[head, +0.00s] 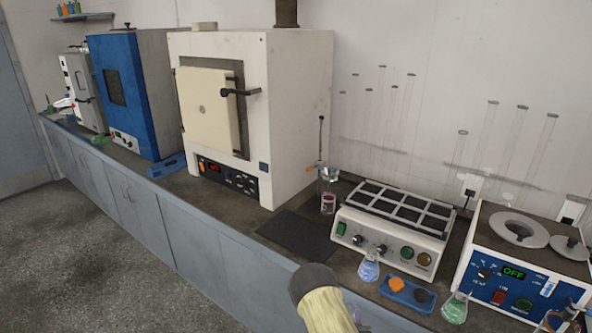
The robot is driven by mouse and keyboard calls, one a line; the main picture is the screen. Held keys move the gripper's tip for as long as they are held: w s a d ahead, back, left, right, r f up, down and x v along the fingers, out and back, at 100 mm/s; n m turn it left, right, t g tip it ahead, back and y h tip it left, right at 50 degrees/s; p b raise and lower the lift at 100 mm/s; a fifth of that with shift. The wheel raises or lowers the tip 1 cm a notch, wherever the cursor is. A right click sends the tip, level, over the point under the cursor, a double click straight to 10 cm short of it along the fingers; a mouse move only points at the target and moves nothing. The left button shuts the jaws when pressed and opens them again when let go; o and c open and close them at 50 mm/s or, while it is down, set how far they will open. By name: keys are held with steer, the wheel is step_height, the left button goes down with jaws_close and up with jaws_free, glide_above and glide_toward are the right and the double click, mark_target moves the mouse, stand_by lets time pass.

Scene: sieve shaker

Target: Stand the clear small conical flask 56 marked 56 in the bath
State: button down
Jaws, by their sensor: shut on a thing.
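The bath, a white box with a blue front panel (483,273), stands at the right. Its display reads OFF. A conical flask with bluish contents (369,269) stands at the bench front, and one with green contents (455,308) stands before the bath. Another flask (570,326) is cut off at the bottom right. No mark 56 is readable on any of them. My yellowish arm enters at the bottom centre; my gripper and anything in it are out of sight.
A white multi-position unit with a dark grid top (345,231) stands left of the bath. A blue tray (425,307) with orange and dark discs lies in front. A glass vessel with pink contents (328,202) stands beside the furnace (290,110). The dark mat (297,234) is bare.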

steer(key=shift+r+p, duration=0.65)
steer(key=shift+r, duration=0.3)
steer(key=shift+w+r+y+p, duration=0.15)
steer(key=shift+y+p, duration=0.15)
steer(key=shift+p, duration=0.2)
steer(key=shift+s+a+r+n+p, duration=0.2)
steer(key=shift+r+n+p, duration=0.1)
steer(key=shift+p, duration=0.15)
steer(key=shift+d+f, duration=0.15)
steer(key=shift+d, duration=0.2)
steer(key=shift+s+a, duration=0.1)
steer(key=shift+a, duration=0.05)
